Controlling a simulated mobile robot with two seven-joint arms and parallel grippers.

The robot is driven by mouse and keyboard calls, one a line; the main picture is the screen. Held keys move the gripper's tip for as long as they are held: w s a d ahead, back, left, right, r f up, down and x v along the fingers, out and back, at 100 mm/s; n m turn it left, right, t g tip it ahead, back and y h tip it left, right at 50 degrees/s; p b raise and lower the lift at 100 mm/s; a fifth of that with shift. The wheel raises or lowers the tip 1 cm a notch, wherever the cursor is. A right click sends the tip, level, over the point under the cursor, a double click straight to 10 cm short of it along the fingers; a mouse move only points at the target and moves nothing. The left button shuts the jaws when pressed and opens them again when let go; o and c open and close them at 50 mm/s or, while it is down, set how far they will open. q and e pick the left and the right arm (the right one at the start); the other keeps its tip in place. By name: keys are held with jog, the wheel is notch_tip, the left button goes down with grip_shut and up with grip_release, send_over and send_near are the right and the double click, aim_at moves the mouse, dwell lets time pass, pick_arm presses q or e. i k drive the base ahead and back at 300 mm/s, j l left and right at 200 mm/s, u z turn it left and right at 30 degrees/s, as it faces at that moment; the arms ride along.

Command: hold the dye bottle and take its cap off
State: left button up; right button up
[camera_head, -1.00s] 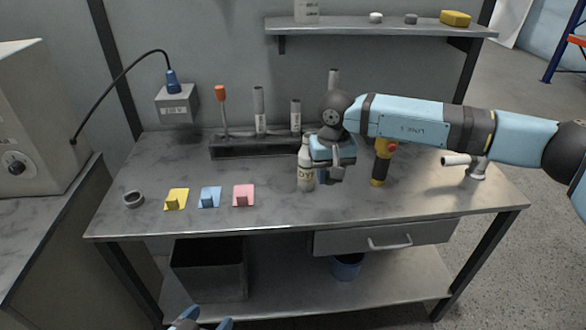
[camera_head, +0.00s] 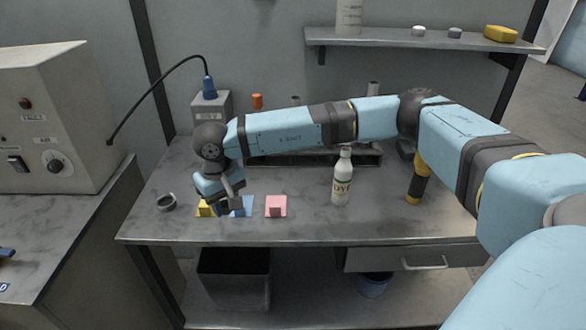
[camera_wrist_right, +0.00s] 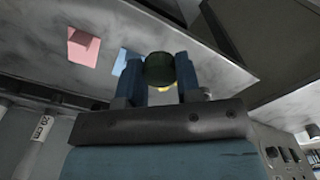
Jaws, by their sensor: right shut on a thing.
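The dye bottle (camera_head: 342,182), white with a pale, lettered label, stands upright on the workbench (camera_head: 300,228). Its top looks pale; I cannot tell whether a cap is on it. My right gripper (camera_head: 232,205) is far left of the bottle, over the yellow and blue blocks. In the right wrist view, the right gripper (camera_wrist_right: 158,72) is shut on a dark green round thing (camera_wrist_right: 158,70) between its two blue fingers. It may be a cap, but the view does not settle this. My left gripper is not in view.
A grey ring (camera_head: 166,202) lies at left. A dark rack (camera_head: 290,160) is behind my arm. A yellow-and-black tool (camera_head: 417,182) stands right.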

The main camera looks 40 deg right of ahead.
aim_at(342, 175)
jog(key=u, duration=0.45)
jog(key=l+u, duration=0.1)
jog(key=u, duration=0.85)
jog(key=l+u, duration=0.15)
jog(key=u, duration=0.8)
jog(key=l+u, duration=0.15)
jog(key=u, duration=1.25)
jog(key=k+l, duration=0.2)
jog(key=z, duration=0.5)
jog(key=k+l+z, duration=0.1)
jog(key=z, duration=0.95)
jog(key=l+z, duration=0.15)
jog(key=z, duration=0.35)
jog(key=l+z, duration=0.1)
jog(key=z, duration=0.4)
jog(key=l+z, duration=0.1)
jog(key=z, duration=0.45)
jog(key=l+z, duration=0.1)
jog(key=z, duration=0.9)
